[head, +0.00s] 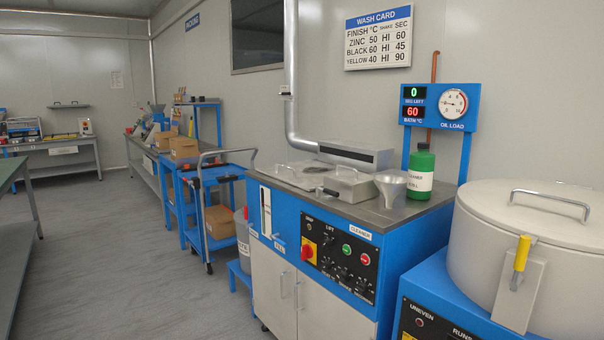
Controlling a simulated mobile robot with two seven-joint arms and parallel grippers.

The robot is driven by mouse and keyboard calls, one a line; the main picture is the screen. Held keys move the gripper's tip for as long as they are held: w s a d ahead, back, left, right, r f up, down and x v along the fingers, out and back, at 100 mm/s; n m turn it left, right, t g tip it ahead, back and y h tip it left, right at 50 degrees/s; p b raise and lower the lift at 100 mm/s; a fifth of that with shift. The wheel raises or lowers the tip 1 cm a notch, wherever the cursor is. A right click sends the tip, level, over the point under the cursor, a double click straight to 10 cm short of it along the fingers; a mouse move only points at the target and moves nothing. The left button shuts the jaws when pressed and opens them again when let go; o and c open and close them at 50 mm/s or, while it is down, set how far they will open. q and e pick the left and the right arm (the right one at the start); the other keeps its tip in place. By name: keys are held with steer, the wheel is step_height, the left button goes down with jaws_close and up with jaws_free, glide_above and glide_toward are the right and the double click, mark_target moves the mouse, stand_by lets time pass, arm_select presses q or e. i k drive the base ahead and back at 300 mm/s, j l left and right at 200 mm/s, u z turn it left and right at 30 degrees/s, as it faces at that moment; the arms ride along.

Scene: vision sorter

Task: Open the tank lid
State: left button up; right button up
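The wash tank is the blue cabinet (279,216) with a steel top in the middle of the head view. Neither of my grippers is in view.
A funnel (391,187) and a green cleaner bottle (421,172) stand right of the lid. An extraction duct (350,155) runs behind it. A large round drum (530,225) with its own lid stands at right. A trolley (210,190) stands left; the floor in front is clear.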

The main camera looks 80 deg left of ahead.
mark_target(306, 175)
steer(key=u, duration=2.45)
